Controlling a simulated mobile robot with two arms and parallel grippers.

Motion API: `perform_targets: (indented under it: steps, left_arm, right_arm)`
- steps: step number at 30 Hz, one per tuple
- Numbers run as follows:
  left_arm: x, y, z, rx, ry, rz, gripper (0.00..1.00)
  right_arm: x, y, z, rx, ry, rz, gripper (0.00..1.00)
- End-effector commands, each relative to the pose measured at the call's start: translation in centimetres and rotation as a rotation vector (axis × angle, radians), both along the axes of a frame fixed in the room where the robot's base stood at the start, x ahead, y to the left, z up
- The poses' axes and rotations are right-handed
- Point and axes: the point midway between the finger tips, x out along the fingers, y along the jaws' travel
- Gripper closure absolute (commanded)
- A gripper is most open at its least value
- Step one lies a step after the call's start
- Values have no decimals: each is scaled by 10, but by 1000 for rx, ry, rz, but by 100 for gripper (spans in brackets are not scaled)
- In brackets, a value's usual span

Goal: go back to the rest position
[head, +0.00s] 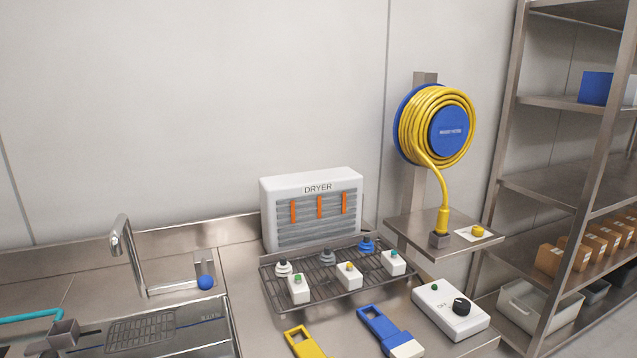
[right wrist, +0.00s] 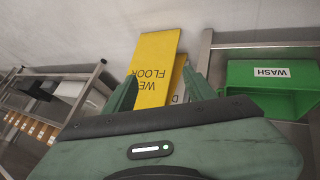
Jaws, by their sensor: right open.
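My right gripper (right wrist: 159,75) shows in the right wrist view with its two green fingers apart. A yellow wet floor sign (right wrist: 157,55) shows between and beyond the fingers; nothing is visibly held. Neither of my grippers shows in the head view. The left gripper is not in any view.
The counter carries a white dryer (head: 312,205), a dark rack (head: 275,290) with several small parts, a control box (head: 450,310) and a sink (head: 200,340). A yellow hose reel (head: 448,130) hangs behind. Shelving (head: 550,180) stands right. A green WASH bin (right wrist: 240,75) is near the right gripper.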

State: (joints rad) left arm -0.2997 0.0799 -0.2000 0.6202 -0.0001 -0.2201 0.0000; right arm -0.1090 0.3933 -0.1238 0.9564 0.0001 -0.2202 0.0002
Motion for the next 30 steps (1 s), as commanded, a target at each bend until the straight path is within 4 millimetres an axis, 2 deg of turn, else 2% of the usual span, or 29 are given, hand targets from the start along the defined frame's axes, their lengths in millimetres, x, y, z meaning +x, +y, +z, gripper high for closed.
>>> perform_targets:
  steps: [1, 6, 9, 12, 15, 18, 21, 30]
  left_arm:
    - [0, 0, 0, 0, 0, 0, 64]
    - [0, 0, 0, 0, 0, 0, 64]
    - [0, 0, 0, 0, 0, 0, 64]
    - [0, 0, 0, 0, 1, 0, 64]
    - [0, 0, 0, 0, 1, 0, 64]
    - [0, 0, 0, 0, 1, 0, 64]
    - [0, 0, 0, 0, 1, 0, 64]
    - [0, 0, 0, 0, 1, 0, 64]
  right_arm:
    - [-30, 19, -25, 28, 55, -9, 45]
    - [-127, 81, -87, 110, 223, -31, 45]
    - [-186, 119, -114, 155, 320, -41, 45]
    - [-239, 155, -131, 195, 405, -48, 45]
    - [-281, 182, -141, 223, 469, -53, 45]
    - [-307, 199, -145, 243, 510, -56, 45]
    - [-319, 208, -147, 251, 530, -56, 45]
    - [-321, 209, -147, 252, 532, -56, 45]
